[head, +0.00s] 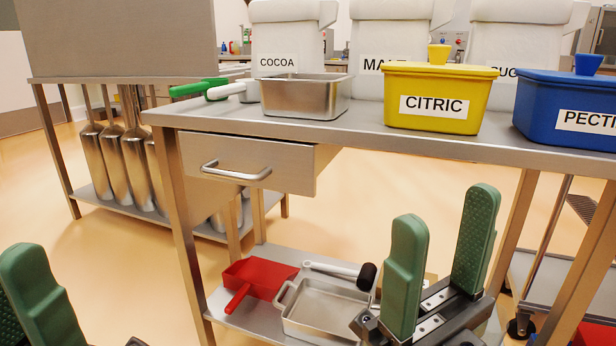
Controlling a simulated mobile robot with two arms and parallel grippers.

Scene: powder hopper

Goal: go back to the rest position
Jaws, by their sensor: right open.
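My right gripper (446,206) is at the lower right, its two green padded fingers pointing up and spread wide apart. Nothing is between the fingers. It appears in front of the steel table's lower shelf and below the tabletop.
The steel table (350,125) holds a metal pan (305,98), a yellow CITRIC tub (440,100) and a blue tub (560,105). Its drawer (245,160) is slightly out. The lower shelf holds a red scoop (258,278), a mallet (340,269) and a metal tray (325,312).

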